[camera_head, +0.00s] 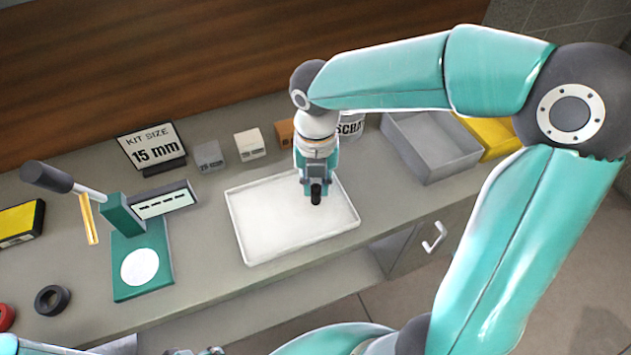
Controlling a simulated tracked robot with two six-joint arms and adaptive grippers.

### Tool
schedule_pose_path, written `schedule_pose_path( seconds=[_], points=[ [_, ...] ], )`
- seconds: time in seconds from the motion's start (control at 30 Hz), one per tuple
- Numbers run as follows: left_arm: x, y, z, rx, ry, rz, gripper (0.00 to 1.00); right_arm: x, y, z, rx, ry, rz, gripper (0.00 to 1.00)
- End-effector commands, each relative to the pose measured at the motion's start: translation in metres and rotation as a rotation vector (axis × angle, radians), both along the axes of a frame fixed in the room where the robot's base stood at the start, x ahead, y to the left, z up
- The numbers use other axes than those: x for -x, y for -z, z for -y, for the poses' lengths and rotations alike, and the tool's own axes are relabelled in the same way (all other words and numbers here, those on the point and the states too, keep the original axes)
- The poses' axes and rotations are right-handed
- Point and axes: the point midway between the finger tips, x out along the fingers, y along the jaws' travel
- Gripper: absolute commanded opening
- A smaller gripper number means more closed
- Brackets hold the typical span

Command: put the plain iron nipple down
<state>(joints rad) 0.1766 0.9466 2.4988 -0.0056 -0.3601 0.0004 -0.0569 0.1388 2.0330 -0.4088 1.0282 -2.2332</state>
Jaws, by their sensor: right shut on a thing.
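My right gripper (316,186) points down over the white tray (262,228), near the tray's back right part. It is shut on a small dark piece at its fingertips, which fits the plain iron nipple (316,198). The fingers and the piece are both dark, so their border is hard to see. I cannot tell whether the piece touches the tray floor. The visible tray floor is otherwise bare. What looks like part of my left gripper (198,351) shows at the bottom edge, mostly cut off, so its jaws cannot be read.
A grey bin (428,148) is at right. A teal press (142,262) and a black ring (52,300) are at left.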

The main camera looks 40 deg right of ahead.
Motion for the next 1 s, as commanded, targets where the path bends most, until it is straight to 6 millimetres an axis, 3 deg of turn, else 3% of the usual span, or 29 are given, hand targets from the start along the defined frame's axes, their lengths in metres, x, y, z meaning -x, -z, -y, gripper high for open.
schedule_pose_path(
  seconds=[0.03,0.07,0.2,0.63,0.77,1.0],
  points=[
    [0.0,0.002,0.0,0.0,0.0,0.0,0.57,0.0,0.003,0.0,0.0,0.0,0.0,0.0],
    [0.0,0.002,0.0,0.0,0.0,0.0,0.57,0.0,0.003,0.0,0.0,0.0,0.0,0.23],
    [0.0,0.001,0.0,0.0,0.0,0.0,0.57,0.0,0.002,0.0,0.0,0.0,0.0,0.46],
    [0.0,-0.001,0.0,0.0,0.0,0.0,0.57,-0.001,-0.006,0.0,0.0,0.0,0.001,0.46],
    [0.0,-0.003,0.0,0.0,0.0,0.0,0.57,-0.001,-0.023,-0.001,0.0,-0.001,0.003,0.46],
    [0.0,-0.009,0.0,0.0,0.0,0.0,0.57,-0.001,-0.072,0.0,-0.001,0.0,0.006,0.46]
  ],
)
